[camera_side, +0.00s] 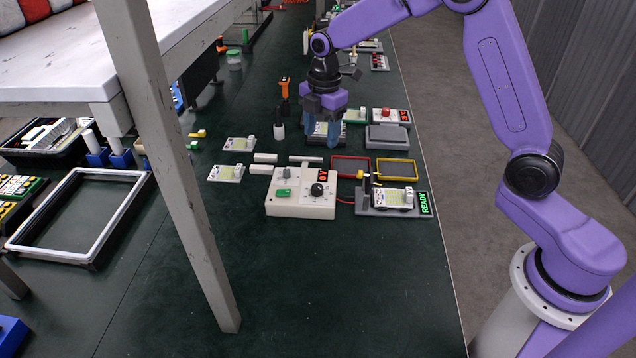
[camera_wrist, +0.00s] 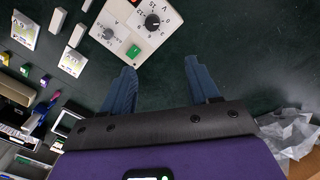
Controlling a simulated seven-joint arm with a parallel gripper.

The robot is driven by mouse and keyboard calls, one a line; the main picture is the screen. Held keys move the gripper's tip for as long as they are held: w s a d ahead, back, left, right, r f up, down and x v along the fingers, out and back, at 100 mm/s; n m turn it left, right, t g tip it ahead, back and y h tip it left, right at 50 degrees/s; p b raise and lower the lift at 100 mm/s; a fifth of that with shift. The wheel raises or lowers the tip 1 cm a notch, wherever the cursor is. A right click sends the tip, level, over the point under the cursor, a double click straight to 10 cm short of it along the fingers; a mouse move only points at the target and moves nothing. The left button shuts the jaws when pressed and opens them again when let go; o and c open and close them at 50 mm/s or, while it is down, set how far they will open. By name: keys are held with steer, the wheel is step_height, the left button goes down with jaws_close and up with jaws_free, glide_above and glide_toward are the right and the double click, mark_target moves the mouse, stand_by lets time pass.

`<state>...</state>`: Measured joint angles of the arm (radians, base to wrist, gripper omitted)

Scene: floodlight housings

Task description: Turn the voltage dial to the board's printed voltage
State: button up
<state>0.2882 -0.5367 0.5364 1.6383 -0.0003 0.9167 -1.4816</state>
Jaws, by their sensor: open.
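The cream supply box (camera_side: 300,207) stands on the bench, with a black dial (camera_side: 318,189), a smaller grey dial (camera_side: 287,173), a green switch (camera_side: 283,192) and a red display (camera_side: 322,175) that seems to read 0 V.
Two loose boards (camera_side: 240,144) (camera_side: 226,173) and white blocks (camera_side: 265,158) lie left of and behind the box. A red tray (camera_side: 350,158) and a yellow tray (camera_side: 396,160) stand behind the fixture. A post (camera_side: 180,170) rises at left. The bench before the box is clear.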

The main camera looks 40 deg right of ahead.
mark_target(318, 186)
steer(key=f, duration=0.6)
steer(key=w+f, duration=0.1)
steer(key=f, duration=0.5)
steer(key=w+d+f, duration=0.1)
steer(key=f, duration=0.5)
steer(key=shift+w+d+f, duration=0.1)
steer(key=shift+w, duration=0.15)
steer(key=c, duration=1)
